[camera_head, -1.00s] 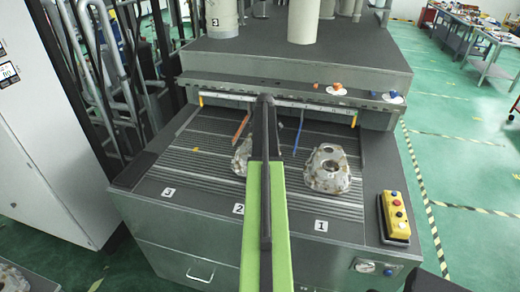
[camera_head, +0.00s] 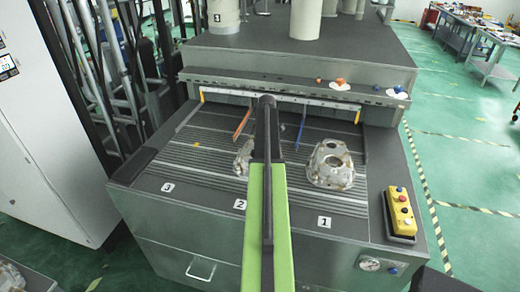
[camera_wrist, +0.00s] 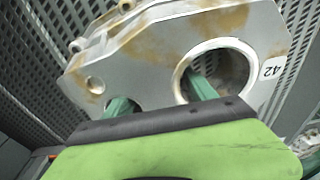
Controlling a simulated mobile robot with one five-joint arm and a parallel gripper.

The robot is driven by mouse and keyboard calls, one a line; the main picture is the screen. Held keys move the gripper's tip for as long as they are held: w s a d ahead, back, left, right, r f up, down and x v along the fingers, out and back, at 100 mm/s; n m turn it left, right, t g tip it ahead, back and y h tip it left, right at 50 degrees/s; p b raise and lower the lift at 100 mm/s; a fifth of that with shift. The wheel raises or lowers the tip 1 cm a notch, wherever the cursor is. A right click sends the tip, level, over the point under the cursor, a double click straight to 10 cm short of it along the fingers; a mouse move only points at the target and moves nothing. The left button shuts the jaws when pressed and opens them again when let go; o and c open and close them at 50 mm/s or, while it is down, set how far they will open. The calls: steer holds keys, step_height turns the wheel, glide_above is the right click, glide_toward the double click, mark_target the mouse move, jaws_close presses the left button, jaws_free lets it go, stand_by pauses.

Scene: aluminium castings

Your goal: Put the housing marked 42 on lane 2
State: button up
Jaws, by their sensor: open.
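A cast metal housing with brown stains (camera_wrist: 150,55) fills the upper part of the wrist view. It has a large round hole, a smaller hole and a white label reading 42 (camera_wrist: 272,71) at its right. My gripper (camera_wrist: 162,97) is open, its two green fingertips apart, one over the large hole and one by the housing's lower edge. I cannot tell whether they touch it. In the head view, one housing (camera_head: 243,158) shows partly behind my arm, above the lane 2 label (camera_head: 240,205); its mark is not visible. My gripper is hidden there.
Another housing (camera_head: 331,165) sits on lane 1, behind its label (camera_head: 324,222). Lane 3, with its label (camera_head: 168,187), is clear. Orange (camera_head: 242,124) and blue (camera_head: 300,129) strips separate the lanes at the back. A yellow button box (camera_head: 401,212) stands at the right edge.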

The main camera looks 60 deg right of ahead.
steer(key=shift+r, duration=0.1)
steer(key=r+p, duration=0.4)
steer(key=s+r+p, duration=0.1)
steer(key=r+p, duration=0.7)
steer(key=shift+s+d+r, duration=0.1)
steer(key=shift+s+d, duration=0.15)
steer(key=w+a, duration=0.5)
steer(key=a, duration=0.5)
steer(key=w+a+m, duration=0.1)
steer(key=w+a, duration=0.3)
steer(key=a, duration=0.7)
steer(key=w+a, duration=0.5)
steer(key=a, duration=0.5)
steer(key=s+a+m, duration=0.1)
steer(key=s+a, duration=0.1)
steer(key=a, duration=1.5)
steer(key=s+a+m+g, duration=0.1)
steer(key=s+a, duration=0.1)
steer(key=a, duration=1.6)
steer(key=shift+f+m, duration=0.2)
steer(key=shift+m, duration=0.1)
